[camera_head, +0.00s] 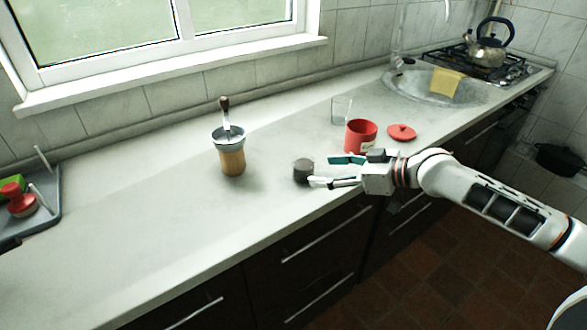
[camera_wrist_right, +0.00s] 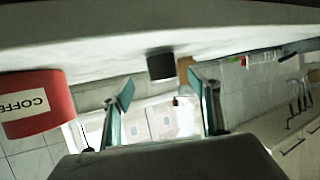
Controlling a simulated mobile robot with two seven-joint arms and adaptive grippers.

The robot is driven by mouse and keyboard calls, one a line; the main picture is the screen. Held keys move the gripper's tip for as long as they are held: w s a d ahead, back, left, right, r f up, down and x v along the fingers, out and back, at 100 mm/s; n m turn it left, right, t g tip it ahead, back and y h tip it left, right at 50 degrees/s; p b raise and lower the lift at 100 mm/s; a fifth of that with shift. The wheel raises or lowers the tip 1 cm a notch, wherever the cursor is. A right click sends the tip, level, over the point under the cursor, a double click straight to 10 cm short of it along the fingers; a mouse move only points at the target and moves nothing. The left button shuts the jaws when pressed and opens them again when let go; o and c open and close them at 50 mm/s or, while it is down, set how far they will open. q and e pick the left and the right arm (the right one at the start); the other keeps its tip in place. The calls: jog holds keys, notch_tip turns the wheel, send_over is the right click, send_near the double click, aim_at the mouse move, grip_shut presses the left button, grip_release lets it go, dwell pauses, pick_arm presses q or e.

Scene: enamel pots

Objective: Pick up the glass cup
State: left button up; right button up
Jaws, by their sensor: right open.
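The clear glass cup (camera_head: 341,110) stands upright on the counter, behind and left of a red can. I cannot make it out in the right wrist view. My right gripper (camera_head: 320,171) is open and low over the counter's front part, pointing left. It is nearer the front edge than the glass cup and apart from it. A small dark cylinder (camera_head: 303,170) stands just beyond its fingertips; it also shows ahead of the fingers in the right wrist view (camera_wrist_right: 160,66). Nothing is seen between the fingers. My left gripper is not in view.
The red can (camera_head: 361,136), lettered COFFEE in the wrist view (camera_wrist_right: 35,105), stands behind my right gripper. Its red lid (camera_head: 401,132) lies to the right. A wooden-based container with a handle (camera_head: 231,150) stands left. The counter (camera_head: 130,215) is clear at the left front.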

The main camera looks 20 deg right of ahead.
aim_at(314, 171)
jog(key=shift+w+a+f, duration=0.2)
jog(key=shift+w+a, duration=0.25)
jog(key=shift+w+a+f, duration=0.35)
jog(key=shift+w+a, duration=0.05)
jog(key=x, duration=0.4)
jog(key=shift+a, duration=0.15)
jog(key=shift+w+a+f, duration=0.15)
jog(key=shift+w, duration=0.05)
jog(key=c, duration=1.1)
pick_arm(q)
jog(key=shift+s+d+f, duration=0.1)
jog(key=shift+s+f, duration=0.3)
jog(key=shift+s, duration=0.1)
pick_arm(e)
jog(key=shift+c, duration=1)
